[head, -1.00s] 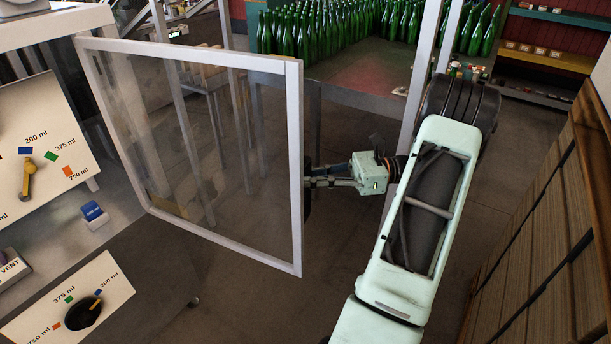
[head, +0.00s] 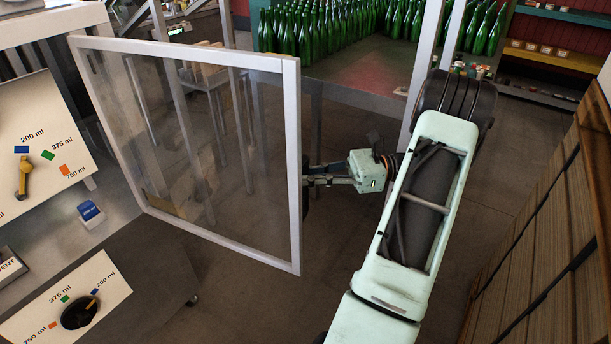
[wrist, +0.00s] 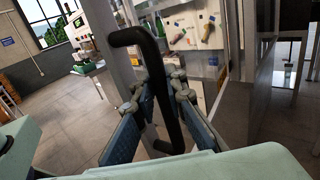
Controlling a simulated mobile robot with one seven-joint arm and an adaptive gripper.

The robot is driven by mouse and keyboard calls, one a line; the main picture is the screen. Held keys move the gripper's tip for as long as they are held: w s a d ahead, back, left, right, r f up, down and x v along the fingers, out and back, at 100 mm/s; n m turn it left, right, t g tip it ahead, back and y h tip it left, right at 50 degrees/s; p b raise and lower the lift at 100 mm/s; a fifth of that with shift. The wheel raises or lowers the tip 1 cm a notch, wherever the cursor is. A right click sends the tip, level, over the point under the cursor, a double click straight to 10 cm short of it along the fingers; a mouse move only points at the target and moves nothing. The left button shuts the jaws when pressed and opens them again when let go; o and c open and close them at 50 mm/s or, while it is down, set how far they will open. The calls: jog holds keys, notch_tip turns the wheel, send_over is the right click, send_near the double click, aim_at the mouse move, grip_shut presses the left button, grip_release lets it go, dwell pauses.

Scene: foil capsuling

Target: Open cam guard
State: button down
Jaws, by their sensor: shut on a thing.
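The cam guard (head: 296,165) is a clear panel in a pale metal frame. It stands swung out from the machine at the left of the head view. My gripper (head: 312,180) is at the frame's right upright, and its fingertips are partly hidden by the frame. In the wrist view the black bar handle (wrist: 153,75) runs down between the two blue-padded fingers of my gripper (wrist: 158,120). The fingers are closed around the handle.
The machine's dial panels (head: 62,300) and a blue-topped block (head: 91,213) lie left of the guard. A table with green bottles (head: 350,85) stands behind. A wooden crate wall (head: 535,235) is close on the right of my arm. Grey floor shows between.

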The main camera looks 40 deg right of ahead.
jog(key=c, duration=2)
grip_release()
jog(key=shift+o, duration=0.2)
jog(key=shift+d, duration=0.1)
jog(key=v, duration=1.2)
